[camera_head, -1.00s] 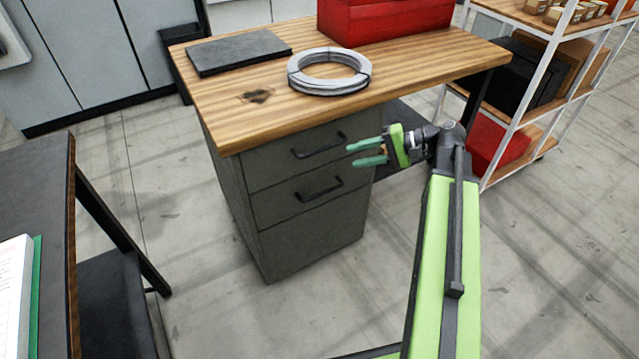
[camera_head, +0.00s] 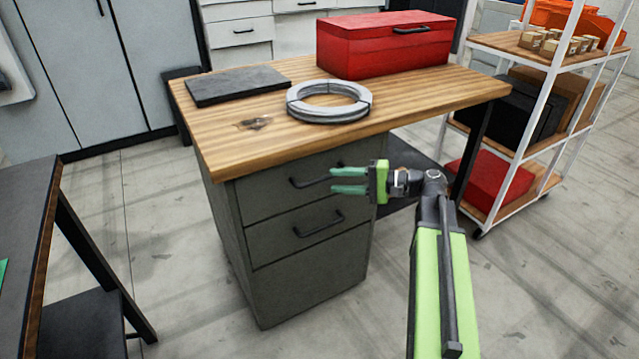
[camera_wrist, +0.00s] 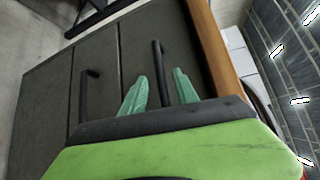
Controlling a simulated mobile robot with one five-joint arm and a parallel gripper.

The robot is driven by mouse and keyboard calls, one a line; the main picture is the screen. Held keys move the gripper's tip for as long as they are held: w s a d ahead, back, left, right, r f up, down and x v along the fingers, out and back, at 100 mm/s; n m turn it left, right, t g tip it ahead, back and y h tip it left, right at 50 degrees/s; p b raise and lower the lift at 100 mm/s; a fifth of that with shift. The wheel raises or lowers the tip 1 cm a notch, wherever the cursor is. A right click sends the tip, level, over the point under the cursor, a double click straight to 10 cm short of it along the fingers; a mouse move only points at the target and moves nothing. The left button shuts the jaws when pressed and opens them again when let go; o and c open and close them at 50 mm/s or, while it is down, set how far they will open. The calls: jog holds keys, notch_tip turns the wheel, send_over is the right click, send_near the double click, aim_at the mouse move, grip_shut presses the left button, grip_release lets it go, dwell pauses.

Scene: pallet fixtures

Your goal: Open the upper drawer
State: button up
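The grey drawer cabinet (camera_head: 305,283) stands under a wooden worktop, with its drawers shut. The upper drawer (camera_head: 262,200) has a dark bar handle (camera_head: 303,183); the lower drawer's handle (camera_head: 318,225) is below it. My gripper (camera_head: 333,181) is open and empty, with its green fingers pointing left at the upper handle's right end. In the wrist view, the upper handle (camera_wrist: 157,60) lines up between the two spread fingertips (camera_wrist: 160,80), with a gap on each side. I cannot tell how deep the handle sits between them. The lower handle (camera_wrist: 84,92) is to the left.
The worktop (camera_head: 230,140) overhangs the drawers and carries a red toolbox (camera_head: 380,50), a grey ring (camera_head: 329,113) and a dark slab (camera_head: 237,85). A shelf rack (camera_head: 535,150) stands at the right and a dark table (camera_head: 25,220) at the left. Floor before the cabinet is clear.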

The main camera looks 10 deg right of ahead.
aim_at(323, 180)
jog(key=x, duration=0.6)
jog(key=shift+a+b, duration=0.1)
jog(key=shift+b, duration=0.2)
jog(key=shift+c, duration=0.2)
grip_shut()
dwell(0.8)
